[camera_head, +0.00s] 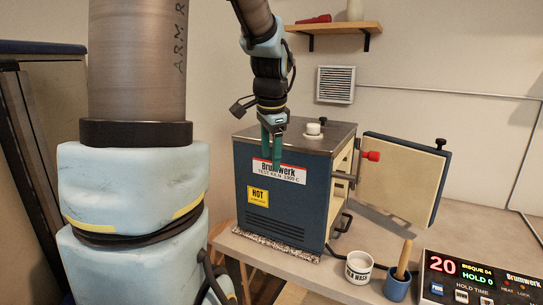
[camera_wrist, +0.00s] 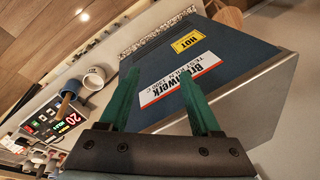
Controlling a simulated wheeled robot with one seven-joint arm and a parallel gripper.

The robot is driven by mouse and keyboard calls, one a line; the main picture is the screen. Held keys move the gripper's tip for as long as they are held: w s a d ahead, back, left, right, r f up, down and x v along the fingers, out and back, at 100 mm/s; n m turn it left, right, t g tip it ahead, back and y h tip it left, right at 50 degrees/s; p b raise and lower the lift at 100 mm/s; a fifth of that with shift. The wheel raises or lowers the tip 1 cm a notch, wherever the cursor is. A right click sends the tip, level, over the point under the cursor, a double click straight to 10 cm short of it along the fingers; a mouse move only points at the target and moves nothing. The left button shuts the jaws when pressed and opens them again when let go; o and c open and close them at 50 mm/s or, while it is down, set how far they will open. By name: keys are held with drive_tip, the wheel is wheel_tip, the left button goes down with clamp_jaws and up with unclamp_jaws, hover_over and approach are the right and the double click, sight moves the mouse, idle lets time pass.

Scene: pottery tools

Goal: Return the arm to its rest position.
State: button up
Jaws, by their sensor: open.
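My gripper (camera_head: 272,150) hangs from the arm in front of the upper front face of the blue kiln, its green fingers pointing down. In the wrist view my gripper (camera_wrist: 160,98) shows two green fingers spread apart with nothing between them. The kiln's labelled face lies beyond the fingers. The kiln (camera_head: 265,222) has a grey top, a white name label and a yellow HOT sign; it also shows in the wrist view (camera_wrist: 215,88). Its door (camera_head: 402,175) stands open to the right. I cannot tell the exact gap between fingers and kiln.
A white kiln wash cup (camera_head: 358,268), a blue pot (camera_head: 397,287) with a wooden-handled tool, and a control panel (camera_head: 480,282) reading 20 stand on the bench at right. A wooden shelf (camera_head: 334,28) and a vent (camera_head: 336,85) are on the wall behind.

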drive_tip(key=s+a+f+n, duration=0.6)
drive_tip(key=s+f+n, duration=0.4)
drive_tip(key=s+n, duration=0.1)
wheel_tip(320, 180, down, 11)
drive_tip(key=s+g+b, duration=0.1)
drive_tip(key=s+b, duration=0.1)
drive_tip(key=b, duration=0.8)
drive_tip(key=shift+a+f+n, duration=0.15)
drive_tip(key=shift+a+n, duration=0.1)
drive_tip(key=shift+n, duration=0.15)
drive_tip(key=shift+s, duration=0.1)
